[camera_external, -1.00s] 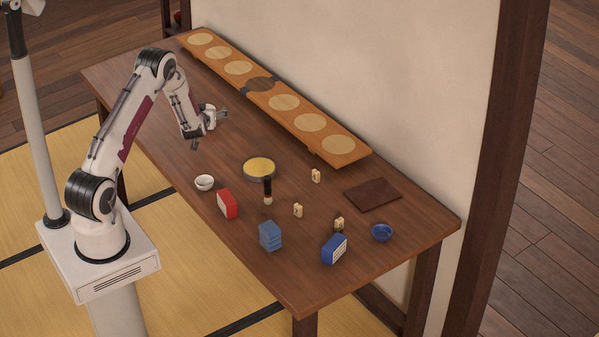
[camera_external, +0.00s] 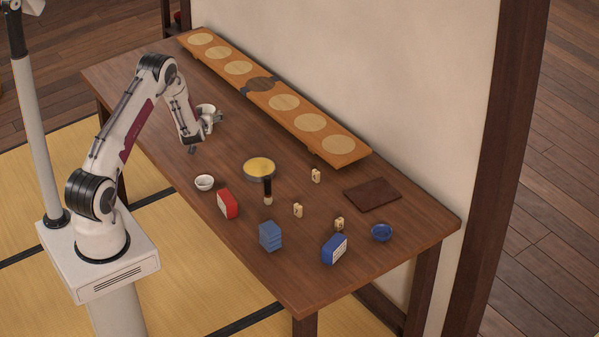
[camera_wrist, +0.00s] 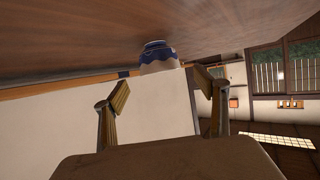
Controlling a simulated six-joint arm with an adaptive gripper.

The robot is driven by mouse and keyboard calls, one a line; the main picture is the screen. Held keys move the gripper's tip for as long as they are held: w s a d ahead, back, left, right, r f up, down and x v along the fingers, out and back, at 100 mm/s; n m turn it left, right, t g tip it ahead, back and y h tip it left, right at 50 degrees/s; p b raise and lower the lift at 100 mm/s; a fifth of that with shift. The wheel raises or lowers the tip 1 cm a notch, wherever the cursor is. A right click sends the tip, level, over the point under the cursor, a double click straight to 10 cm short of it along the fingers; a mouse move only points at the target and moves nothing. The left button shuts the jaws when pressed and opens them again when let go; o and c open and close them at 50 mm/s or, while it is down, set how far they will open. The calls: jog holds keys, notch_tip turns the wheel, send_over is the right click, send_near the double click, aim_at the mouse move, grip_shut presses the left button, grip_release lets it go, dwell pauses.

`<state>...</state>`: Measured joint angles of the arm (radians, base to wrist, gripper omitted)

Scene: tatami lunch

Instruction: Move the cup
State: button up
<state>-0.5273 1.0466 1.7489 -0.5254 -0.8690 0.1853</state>
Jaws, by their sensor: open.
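In the wrist view, a cup (camera_wrist: 158,55), blue near its base and pale toward its rim, stands on the table. It shows ahead of my gripper (camera_wrist: 160,88), roughly between the two spread fingers and apart from them. In the external view my gripper (camera_external: 205,134) is open and low over the far left part of the table. A white shape beside the wrist there looks like the cup (camera_external: 208,110), partly hidden by my gripper.
A long wooden board (camera_external: 300,112) with round pads runs along the wall. A white bowl (camera_external: 204,182), yellow-topped round dish (camera_external: 259,168), red box (camera_external: 227,204), blue stack (camera_external: 270,236), blue box (camera_external: 334,248), blue bowl (camera_external: 381,232) and dark mat (camera_external: 372,195) lie to the right.

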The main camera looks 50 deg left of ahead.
aim_at(205, 109)
jog(key=shift+x, duration=3.5)
jog(key=c, duration=1.2)
